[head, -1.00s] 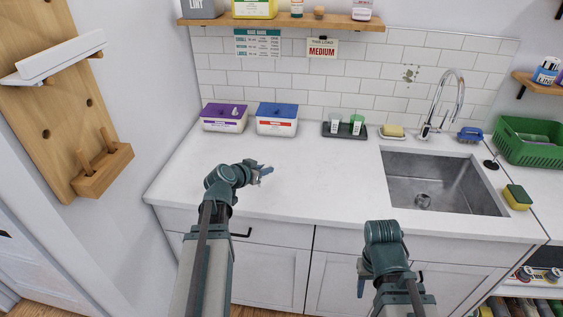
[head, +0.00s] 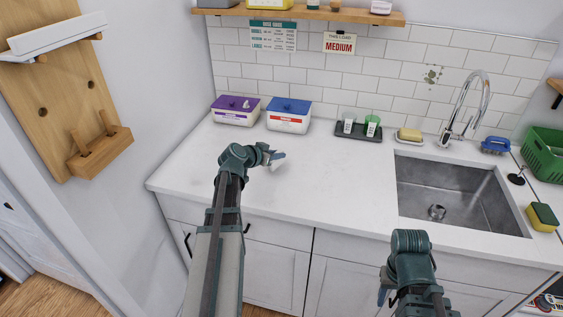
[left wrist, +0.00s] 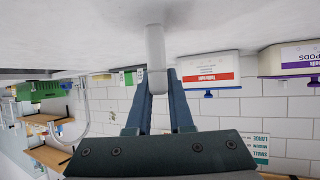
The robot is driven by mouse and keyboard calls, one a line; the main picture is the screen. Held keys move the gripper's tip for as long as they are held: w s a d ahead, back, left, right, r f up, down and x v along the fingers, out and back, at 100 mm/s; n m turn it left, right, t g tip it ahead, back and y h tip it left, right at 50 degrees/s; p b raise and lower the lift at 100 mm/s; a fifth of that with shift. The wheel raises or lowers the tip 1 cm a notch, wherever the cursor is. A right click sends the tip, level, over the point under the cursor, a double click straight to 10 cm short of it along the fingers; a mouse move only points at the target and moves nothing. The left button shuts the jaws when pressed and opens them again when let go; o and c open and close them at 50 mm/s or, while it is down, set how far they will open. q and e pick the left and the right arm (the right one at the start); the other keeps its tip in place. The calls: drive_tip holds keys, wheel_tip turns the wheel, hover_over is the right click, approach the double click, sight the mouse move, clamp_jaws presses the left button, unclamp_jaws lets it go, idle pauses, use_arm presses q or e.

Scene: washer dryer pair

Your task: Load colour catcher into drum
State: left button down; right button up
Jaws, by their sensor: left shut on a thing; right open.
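My left gripper (head: 276,157) is over the left part of the white counter (head: 330,190), in front of two lidded boxes. In the left wrist view the gripper (left wrist: 158,95) is shut on a small white object (left wrist: 155,47), narrow and upright, perhaps the colour catcher. It shows as a pale patch at the fingertips in the head view (head: 279,166). My right gripper (head: 386,298) is open and low, in front of the cabinet doors. Its fingers are partly hidden by the arm. The drum is not in view.
A purple-lidded box (head: 236,118) and a blue-lidded box (head: 288,122) stand at the counter's back left. A black tray (head: 347,130) with two green-and-white items, a sink (head: 450,190) and a sponge (head: 543,216) are to the right. A wooden wall rack (head: 98,152) hangs at left.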

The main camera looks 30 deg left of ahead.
use_arm(q)
drive_tip(key=shift+f+b, duration=0.3)
drive_tip(key=shift+f, duration=0.5)
drive_tip(key=shift+d, duration=0.1)
drive_tip(key=shift+r, duration=0.1)
drive_tip(key=shift+f, duration=0.25)
drive_tip(key=c, duration=0.8)
unclamp_jaws()
drive_tip(key=shift+r, duration=0.1)
use_arm(e)
drive_tip(key=shift+w+d+f, duration=0.15)
drive_tip(key=shift+d+f, duration=0.05)
drive_tip(key=shift+f, duration=0.2)
drive_tip(key=shift+w+d+f, duration=0.15)
drive_tip(key=shift+d+f, duration=0.05)
drive_tip(key=shift+f, duration=0.2)
use_arm(q)
drive_tip(key=shift+r, duration=0.1)
use_arm(e)
drive_tip(key=shift+r, duration=0.1)
